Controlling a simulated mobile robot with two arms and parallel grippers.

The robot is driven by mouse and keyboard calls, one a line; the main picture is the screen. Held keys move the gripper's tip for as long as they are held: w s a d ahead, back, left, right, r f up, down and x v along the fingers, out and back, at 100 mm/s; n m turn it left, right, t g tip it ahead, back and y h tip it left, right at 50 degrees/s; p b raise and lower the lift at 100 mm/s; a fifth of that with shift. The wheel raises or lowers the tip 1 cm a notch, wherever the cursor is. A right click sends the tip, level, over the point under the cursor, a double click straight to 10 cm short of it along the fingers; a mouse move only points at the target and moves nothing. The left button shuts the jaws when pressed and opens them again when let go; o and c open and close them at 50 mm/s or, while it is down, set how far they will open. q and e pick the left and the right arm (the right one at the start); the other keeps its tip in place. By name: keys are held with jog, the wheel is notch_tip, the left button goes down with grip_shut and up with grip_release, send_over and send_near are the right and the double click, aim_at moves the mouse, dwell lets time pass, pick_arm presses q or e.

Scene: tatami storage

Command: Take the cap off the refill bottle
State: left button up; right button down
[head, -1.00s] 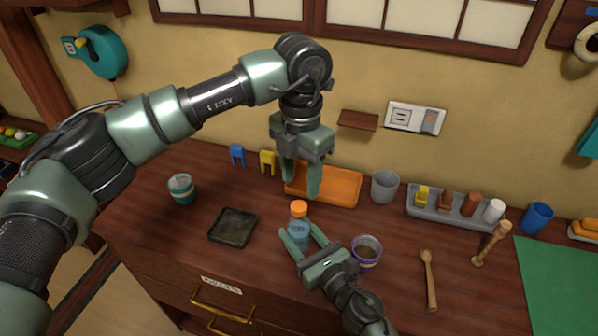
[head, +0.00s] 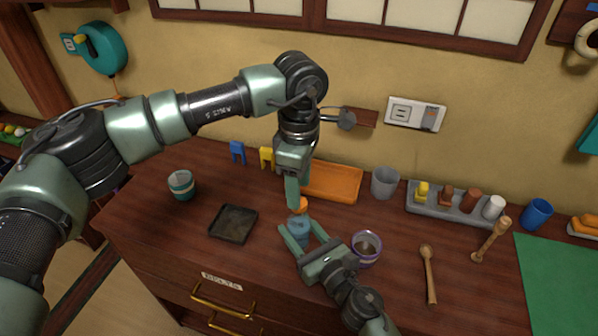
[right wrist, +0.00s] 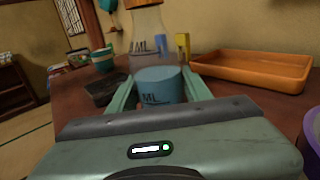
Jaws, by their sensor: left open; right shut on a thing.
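The refill bottle (head: 299,233) is blue with an orange cap (head: 300,205), and stands upright on the wooden counter. My right gripper (head: 305,234) is shut on its body from the front right. In the right wrist view the blue lower part of the bottle (right wrist: 162,86) sits between the fingers, and a sliver of the orange cap shows at the top edge. My left gripper (head: 293,194) is open and points down at the cap from above. Its fingers overlap in the head view, so I cannot tell whether they touch the cap.
An orange tray (head: 335,182) lies behind the bottle. A dark square tray (head: 233,224) is to its left, and a purple-rimmed cup (head: 366,248) stands close to my right gripper. A grey cup (head: 384,182) and grey rack (head: 450,206) stand farther right. A wooden spoon (head: 430,275) lies in front.

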pick_arm(q)
jog(key=shift+f, duration=1.75)
grip_shut()
jog(key=n, duration=0.6)
jog(key=shift+r, duration=0.2)
jog(key=shift+r, duration=0.95)
jog(key=shift+r, duration=0.1)
